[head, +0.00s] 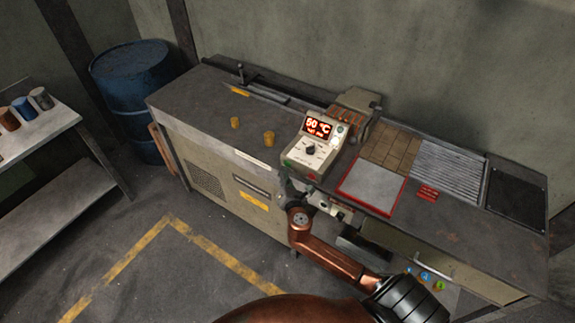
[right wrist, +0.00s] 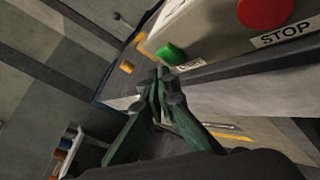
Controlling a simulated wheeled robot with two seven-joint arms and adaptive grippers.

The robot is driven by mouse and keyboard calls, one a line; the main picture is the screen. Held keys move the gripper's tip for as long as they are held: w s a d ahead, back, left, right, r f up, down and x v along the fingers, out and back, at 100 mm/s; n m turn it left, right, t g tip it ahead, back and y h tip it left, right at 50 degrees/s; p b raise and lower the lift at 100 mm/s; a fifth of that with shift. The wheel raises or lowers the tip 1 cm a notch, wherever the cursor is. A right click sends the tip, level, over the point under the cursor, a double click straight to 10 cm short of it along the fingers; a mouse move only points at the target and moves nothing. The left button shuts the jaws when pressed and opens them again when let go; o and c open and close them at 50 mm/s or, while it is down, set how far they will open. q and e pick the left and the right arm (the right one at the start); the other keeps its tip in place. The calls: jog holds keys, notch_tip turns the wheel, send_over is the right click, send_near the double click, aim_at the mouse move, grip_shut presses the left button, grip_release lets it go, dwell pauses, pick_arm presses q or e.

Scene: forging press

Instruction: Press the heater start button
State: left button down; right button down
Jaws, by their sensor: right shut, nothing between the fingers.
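My right gripper (head: 286,182) is shut and empty, just below and in front of the green button. In the right wrist view its fingertips (right wrist: 162,76) appear close to the button, with a small gap in the picture. My left gripper is not in view.
The long bench (head: 195,88) carries two brass cylinders (head: 268,138), a red-framed plate (head: 372,187) and a ribbed plate (head: 447,170). A blue barrel (head: 132,75) and a shelf with cans (head: 40,98) stand at left. The floor before the bench is clear.

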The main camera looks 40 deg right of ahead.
jog(key=a, duration=0.1)
jog(key=s+a, duration=0.1)
jog(key=a, duration=0.1)
jog(key=s+a+p, duration=0.1)
jog(key=shift+a, duration=0.3)
dwell(0.7)
jog(key=s+d+f+m+g+y, duration=0.1)
jog(key=s+f+m+g, duration=0.3)
jog(key=f, duration=0.8)
jog(key=s+d+f+m+g+y, duration=0.1)
jog(key=s+f+m, duration=0.1)
jog(key=s+f, duration=0.8)
jog(key=s+d+f+m+g+y, duration=0.1)
jog(key=s+d+f+m+g, duration=0.15)
jog(key=f, duration=1.25)
jog(key=s+a+f+m+g+y, duration=0.3)
jog(key=s+f+m, duration=0.4)
jog(key=s+f, duration=1)
jog(key=s+a+f+m+g, duration=0.2)
jog(key=s+m, duration=0.1)
jog(key=s, duration=0.8)
jog(key=s+a+f+m+g, duration=0.1)
jog(key=s+f+m+g, duration=0.1)
jog(key=s, duration=1)
jog(key=shift+s+a+f+m, duration=0.35)
jog(key=shift+f+m, duration=0.3)
jog(key=shift+m, duration=0.5)
